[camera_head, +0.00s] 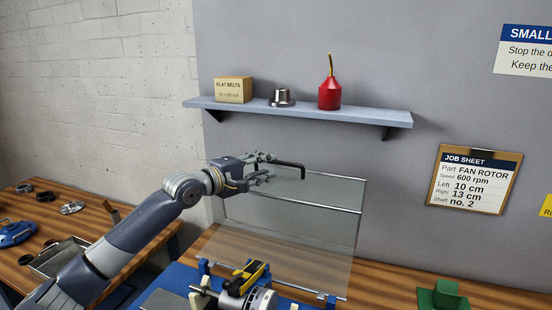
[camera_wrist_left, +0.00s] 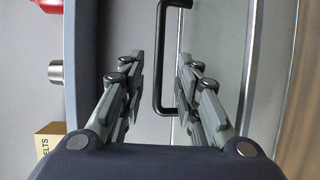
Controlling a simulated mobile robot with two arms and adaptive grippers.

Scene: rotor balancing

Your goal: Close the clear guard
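The clear guard (camera_head: 290,230) is a see-through panel with metal rails. It stands raised behind the machine (camera_head: 240,290) on the bench. Its black handle (camera_head: 289,164) is at the top edge. My left gripper (camera_head: 271,168) is at the handle with its fingers apart. In the left wrist view the handle (camera_wrist_left: 160,60) shows between the fingertips of my left gripper (camera_wrist_left: 160,60), nearer the right finger. I see no clear contact, and I cannot tell how deep the handle sits between the fingers. My right gripper is not in view.
A wall shelf (camera_head: 300,109) holds a flat belts box (camera_head: 233,90), a metal part (camera_head: 282,98) and a red oil can (camera_head: 329,94) above the guard. A job sheet (camera_head: 473,180) hangs right. A side bench (camera_head: 80,222) with a tray stands left. A green block (camera_head: 443,296) sits right.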

